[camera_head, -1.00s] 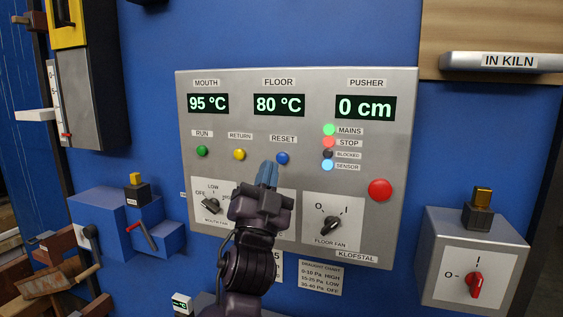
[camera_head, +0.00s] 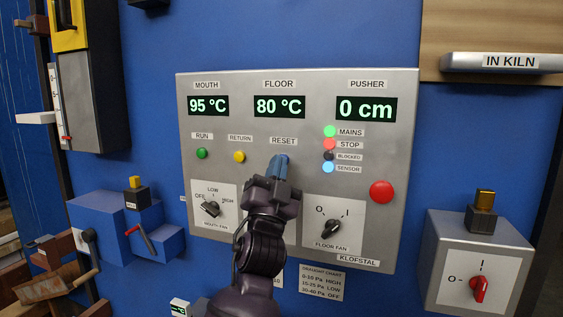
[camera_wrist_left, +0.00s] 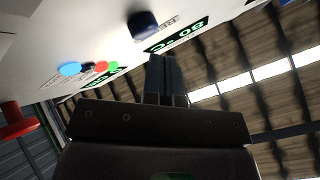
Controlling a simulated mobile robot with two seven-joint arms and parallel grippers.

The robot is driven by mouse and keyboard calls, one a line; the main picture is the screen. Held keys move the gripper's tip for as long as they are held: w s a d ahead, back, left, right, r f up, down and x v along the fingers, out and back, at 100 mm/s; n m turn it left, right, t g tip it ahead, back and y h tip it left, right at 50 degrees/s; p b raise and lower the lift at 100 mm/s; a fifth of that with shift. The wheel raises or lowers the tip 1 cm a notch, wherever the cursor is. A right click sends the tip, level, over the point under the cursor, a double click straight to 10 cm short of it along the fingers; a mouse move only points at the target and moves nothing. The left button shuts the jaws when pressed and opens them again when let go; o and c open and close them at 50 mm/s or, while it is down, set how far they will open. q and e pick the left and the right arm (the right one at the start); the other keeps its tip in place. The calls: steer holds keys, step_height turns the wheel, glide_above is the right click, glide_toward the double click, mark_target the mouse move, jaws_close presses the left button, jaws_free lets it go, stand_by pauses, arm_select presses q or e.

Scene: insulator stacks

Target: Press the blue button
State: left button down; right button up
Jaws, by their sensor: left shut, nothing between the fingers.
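The blue button (camera_head: 287,158) sits under the RESET label on the grey control panel (camera_head: 400,220). In the head view my left gripper (camera_head: 279,167) covers much of it, with its bluish fingers shut and empty. In the left wrist view the button shows as a dark blue knob (camera_wrist_left: 143,24) beside its label. The shut fingertips (camera_wrist_left: 158,60) point toward the panel and appear just off the knob. I cannot tell from the head view whether they touch. My right gripper is not in view.
The green button (camera_head: 202,153) and yellow button (camera_head: 239,156) lie left of the blue one. A large red button (camera_head: 381,191) is at the right. The mouth-fan knob (camera_head: 211,208) and floor-fan knob (camera_head: 331,229) sit below. A grey switch box (camera_head: 470,250) stands at the lower right.

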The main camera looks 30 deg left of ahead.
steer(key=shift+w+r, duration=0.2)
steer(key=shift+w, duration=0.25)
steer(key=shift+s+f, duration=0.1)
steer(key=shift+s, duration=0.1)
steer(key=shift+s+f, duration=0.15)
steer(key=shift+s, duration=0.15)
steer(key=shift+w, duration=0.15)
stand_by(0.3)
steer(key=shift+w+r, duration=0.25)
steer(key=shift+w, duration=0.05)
arm_select(q)
steer(key=shift+w, duration=0.2)
steer(key=shift+w+a, duration=0.1)
steer(key=shift+w, duration=0.15)
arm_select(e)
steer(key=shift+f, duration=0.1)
